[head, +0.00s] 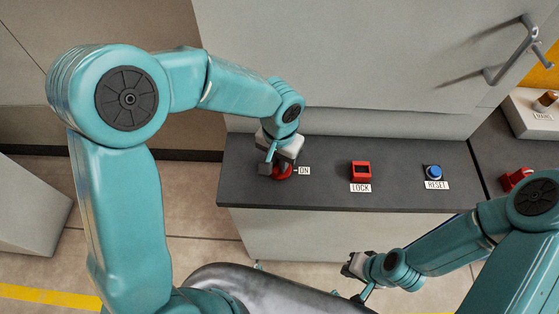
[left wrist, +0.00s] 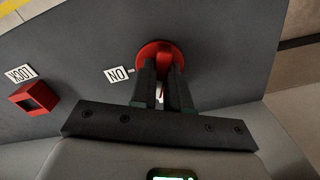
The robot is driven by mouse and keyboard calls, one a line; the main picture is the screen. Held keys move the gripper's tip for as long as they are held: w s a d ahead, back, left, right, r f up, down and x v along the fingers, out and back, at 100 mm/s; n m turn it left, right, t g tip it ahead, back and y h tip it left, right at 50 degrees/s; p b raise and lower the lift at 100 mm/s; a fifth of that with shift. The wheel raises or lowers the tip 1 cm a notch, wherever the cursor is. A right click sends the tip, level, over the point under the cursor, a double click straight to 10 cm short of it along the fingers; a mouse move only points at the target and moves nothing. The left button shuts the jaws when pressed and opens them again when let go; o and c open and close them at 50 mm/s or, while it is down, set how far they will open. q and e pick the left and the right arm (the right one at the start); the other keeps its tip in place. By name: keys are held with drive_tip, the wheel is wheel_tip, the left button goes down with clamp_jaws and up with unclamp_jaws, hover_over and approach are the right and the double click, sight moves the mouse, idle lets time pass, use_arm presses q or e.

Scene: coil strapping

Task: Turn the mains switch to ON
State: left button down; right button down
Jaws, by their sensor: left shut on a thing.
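The mains switch (head: 283,173) is a red round knob on the dark grey panel, with a white ON label (head: 304,171) to its right. In the left wrist view the red knob (left wrist: 147,49) has a raised red grip between my fingers, and the ON label (left wrist: 118,74) lies to its left. My left gripper (head: 272,163) is over the knob from above, shut on its grip. The fingers hide part of the knob. My right gripper (head: 352,268) is in front of the panel, away from the switch; its finger opening is too small to tell.
A red LOCK block (head: 361,171) stands at the panel's middle, also in the left wrist view (left wrist: 34,97). A blue RESET button (head: 433,172) is farther right. A grey cabinet (head: 340,60) with a handle (head: 512,52) rises behind the panel.

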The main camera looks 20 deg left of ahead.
use_arm(q)
drive_tip(key=m, duration=0.6)
drive_tip(key=shift+w, duration=0.1)
drive_tip(key=m, duration=0.6)
drive_tip(key=shift+m, duration=0.3)
idle(0.3)
drive_tip(key=c, duration=1.1)
unclamp_jaws()
drive_tip(key=shift+d, duration=0.15)
drive_tip(key=shift+r, duration=0.2)
wheel_tip(320, 180, up, 16)
drive_tip(key=shift+f, duration=0.1)
